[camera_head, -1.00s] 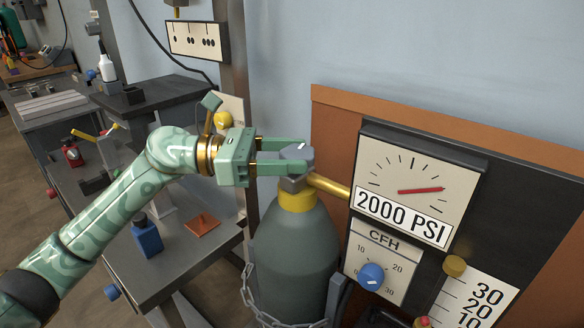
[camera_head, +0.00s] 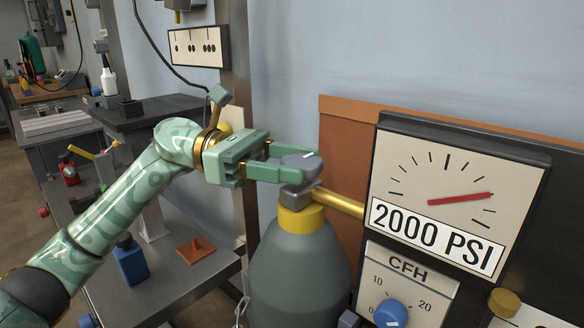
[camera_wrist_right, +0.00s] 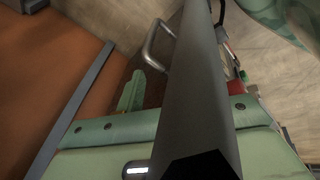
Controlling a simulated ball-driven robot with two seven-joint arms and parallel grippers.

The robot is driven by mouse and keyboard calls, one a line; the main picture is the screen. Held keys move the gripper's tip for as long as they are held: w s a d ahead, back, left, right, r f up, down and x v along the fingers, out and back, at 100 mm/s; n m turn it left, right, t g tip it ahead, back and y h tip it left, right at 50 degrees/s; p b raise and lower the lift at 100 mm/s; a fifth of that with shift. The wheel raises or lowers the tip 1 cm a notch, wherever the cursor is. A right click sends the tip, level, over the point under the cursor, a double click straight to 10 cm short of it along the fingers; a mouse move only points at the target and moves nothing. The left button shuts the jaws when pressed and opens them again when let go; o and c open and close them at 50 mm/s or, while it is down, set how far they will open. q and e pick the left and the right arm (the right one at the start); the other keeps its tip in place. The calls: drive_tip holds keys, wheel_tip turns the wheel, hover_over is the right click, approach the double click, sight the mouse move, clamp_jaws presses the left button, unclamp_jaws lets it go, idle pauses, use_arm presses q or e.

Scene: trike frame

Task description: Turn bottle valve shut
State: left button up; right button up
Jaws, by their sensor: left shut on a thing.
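The grey bottle (camera_head: 298,275) stands upright with a yellow collar (camera_head: 301,219). The grey valve knob (camera_head: 312,165) sits on top and has a white mark. My left gripper (camera_head: 297,165) comes in from the left, with its green fingers on either side of the knob, shut on it. A brass pipe (camera_head: 338,204) runs from the valve to the right. The gauge (camera_head: 445,195) reads 2000 PSI, with a red needle pointing right. In the right wrist view, one green finger of my right gripper (camera_wrist_right: 131,92) shows; its opening is hidden.
A blue CFH knob (camera_head: 391,313) sits below the gauge. A brown board (camera_head: 345,130) stands behind the bottle. A grey bench at the left holds a blue bottle (camera_head: 131,262) and an orange piece (camera_head: 196,250). In the right wrist view, a dark grey bar crosses close to the camera.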

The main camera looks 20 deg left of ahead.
use_arm(q)
drive_tip(key=o, duration=1)
drive_tip(key=shift+c, duration=0.2)
drive_tip(key=shift+a, duration=0.25)
drive_tip(key=a+p, duration=0.2)
drive_tip(key=a, duration=1.4)
drive_tip(key=shift+w, duration=0.15)
use_arm(e)
drive_tip(key=s+d, duration=0.1)
drive_tip(key=s+d+f+g+h, duration=0.1)
drive_tip(key=shift+s+d+n, duration=0.3)
drive_tip(key=shift+s, duration=0.05)
drive_tip(key=shift+w, duration=0.1)
